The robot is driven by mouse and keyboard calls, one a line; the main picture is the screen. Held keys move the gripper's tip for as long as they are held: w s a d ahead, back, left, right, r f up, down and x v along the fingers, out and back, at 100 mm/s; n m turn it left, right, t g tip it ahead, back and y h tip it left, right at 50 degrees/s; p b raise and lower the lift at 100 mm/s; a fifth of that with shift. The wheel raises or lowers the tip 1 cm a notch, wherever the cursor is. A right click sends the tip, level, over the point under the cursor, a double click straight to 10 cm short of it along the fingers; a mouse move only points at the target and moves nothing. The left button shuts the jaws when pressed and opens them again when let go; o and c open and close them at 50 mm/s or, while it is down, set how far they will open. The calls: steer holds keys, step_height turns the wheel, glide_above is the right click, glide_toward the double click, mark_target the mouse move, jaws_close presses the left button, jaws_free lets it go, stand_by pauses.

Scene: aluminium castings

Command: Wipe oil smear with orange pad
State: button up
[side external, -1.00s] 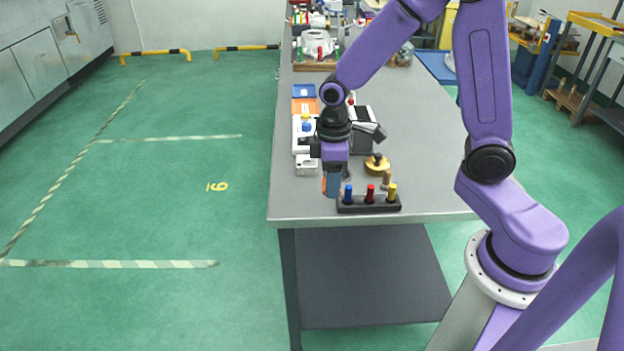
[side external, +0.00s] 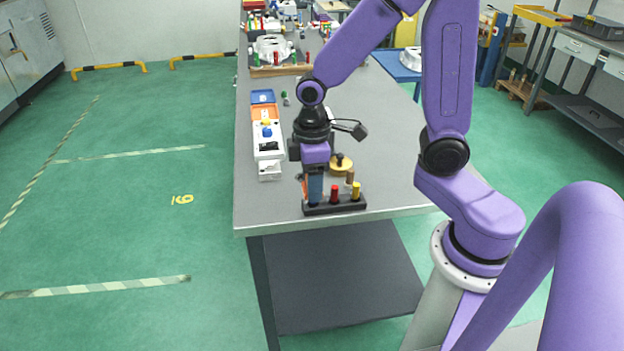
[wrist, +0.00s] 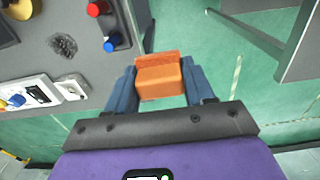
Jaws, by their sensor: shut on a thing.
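The orange pad (wrist: 160,79) is a small block held between the two blue fingers of my gripper (wrist: 161,84) in the wrist view. In the side view my gripper (side external: 314,188) points down at the table's near end, in front of the peg rack, and only a sliver of the pad shows. The oil smear (wrist: 63,45) is a dark scribbled patch on the grey tabletop in the wrist view, left of the pad and apart from it. I cannot make out the smear in the side view.
A black rack (side external: 338,206) with a red peg (side external: 334,193) and a yellow peg (side external: 356,190) stands near the table edge. Its blue peg (wrist: 113,42) shows in the wrist view. A brass knobbed part (side external: 341,165) and a white device (side external: 268,150) are nearby.

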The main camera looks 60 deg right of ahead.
steer(key=w+d+f, duration=0.3)
steer(key=w+d, duration=0.5)
steer(key=d, duration=0.1)
steer(key=w+d+f, duration=0.2)
steer(key=w+d, duration=0.7)
steer(key=d, duration=0.1)
steer(key=shift+s+a+f, duration=0.15)
steer(key=shift+f, duration=1.85)
steer(key=shift+s+a+f, duration=0.1)
steer(key=shift+f, duration=1.85)
steer(key=shift+s+a+f, duration=0.1)
steer(key=shift+s+a, duration=0.35)
steer(key=shift+a, duration=0.1)
steer(key=shift+c, duration=0.3)
steer(key=shift+s+a, duration=2.15)
steer(key=shift+s, duration=0.05)
steer(key=shift+w+d, duration=2.75)
step_height(320, 180, up, 8)
steer(key=shift+r, duration=0.1)
